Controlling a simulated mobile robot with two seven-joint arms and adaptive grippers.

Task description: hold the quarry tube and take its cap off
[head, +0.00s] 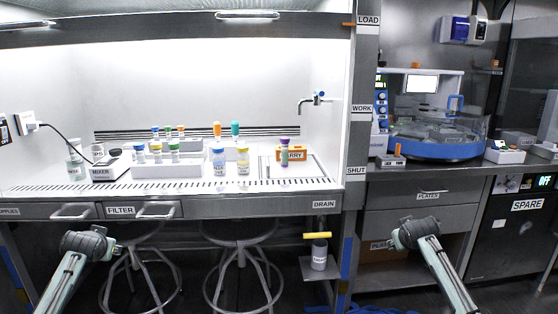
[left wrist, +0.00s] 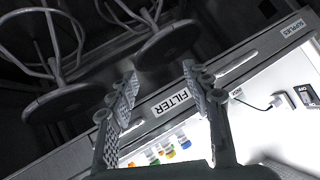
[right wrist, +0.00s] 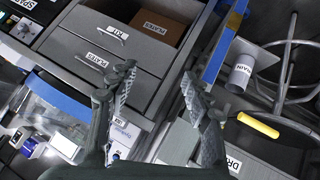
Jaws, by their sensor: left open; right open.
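A tube with a purple cap (head: 284,147) stands upright in the hood at the right in the head view. An orange block (head: 298,154) beside it carries a label that reads "...ARRY", partly hidden by the tube. My left gripper (head: 88,240) is open and empty, low in front of the hood bench at the left; its spread fingers show in the left wrist view (left wrist: 160,76). My right gripper (head: 415,232) is open and empty in front of the drawers at the right; its fingers show in the right wrist view (right wrist: 159,74). Both are well away from the tube.
A white rack (head: 165,170) with several small vials, a blue bottle (head: 218,161) and a yellow bottle (head: 243,161) stand left of the tube. A mixer (head: 107,170) is farther left. Stools (head: 240,231) stand under the bench. A blue centrifuge (head: 435,147) is at the right.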

